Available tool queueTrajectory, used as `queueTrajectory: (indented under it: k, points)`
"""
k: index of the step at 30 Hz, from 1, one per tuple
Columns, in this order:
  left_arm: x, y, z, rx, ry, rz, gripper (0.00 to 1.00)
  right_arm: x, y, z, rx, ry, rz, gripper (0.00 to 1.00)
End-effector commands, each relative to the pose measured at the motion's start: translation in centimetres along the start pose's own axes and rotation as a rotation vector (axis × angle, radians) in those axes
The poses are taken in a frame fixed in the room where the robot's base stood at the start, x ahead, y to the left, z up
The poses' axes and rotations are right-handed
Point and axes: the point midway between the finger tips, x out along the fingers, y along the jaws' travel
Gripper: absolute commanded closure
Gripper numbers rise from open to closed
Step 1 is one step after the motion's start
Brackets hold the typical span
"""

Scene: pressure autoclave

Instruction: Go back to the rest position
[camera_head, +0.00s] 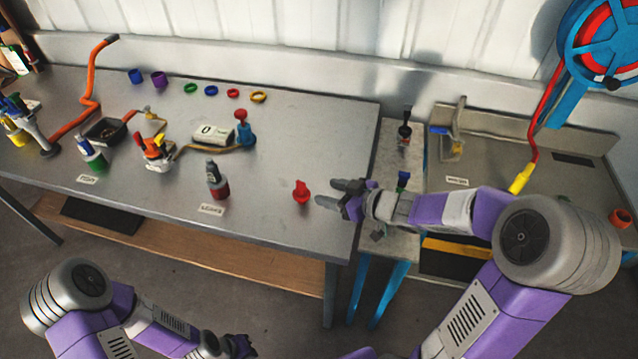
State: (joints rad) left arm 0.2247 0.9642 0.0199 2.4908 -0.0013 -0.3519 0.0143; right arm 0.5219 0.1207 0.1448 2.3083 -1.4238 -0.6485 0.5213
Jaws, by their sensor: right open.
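My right gripper (332,193) reaches in from the right over the right edge of the grey workbench (320,130). Its fingers are apart, with nothing between them, and point left. A small red object (301,193) sits on the bench just left of the fingertips, apart from them. My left gripper (240,346) is low at the bottom of the picture, in front of the bench and over the floor. Its fingers are dark and small, so I cannot tell whether they are apart.
A dark bottle with a red base (217,180) stands left of the red object. A white display box (212,134) and several coloured rings, including a yellow one (258,97), are farther back. A side table (400,160) and a blue-and-red wheel (605,45) are at right.

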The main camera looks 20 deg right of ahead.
Motion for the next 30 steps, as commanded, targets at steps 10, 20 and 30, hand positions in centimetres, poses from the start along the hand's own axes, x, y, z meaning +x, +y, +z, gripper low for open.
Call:
queueTrajectory:
  k: [10,20,30]
  points:
    - [-0.2,0.1,0.0,0.0,0.0,0.0,1.0,-0.8,0.0,0.1,0.001,0.0,0.0,0.44]
    - [-0.4,0.1,0.0,0.0,0.0,0.0,1.0,-0.8,0.0,-0.1,0.001,0.0,0.0,0.44]
    - [-5.7,2.1,0.2,0.0,0.0,0.0,1.0,-3.0,0.0,-5.4,0.001,0.0,0.0,0.44]
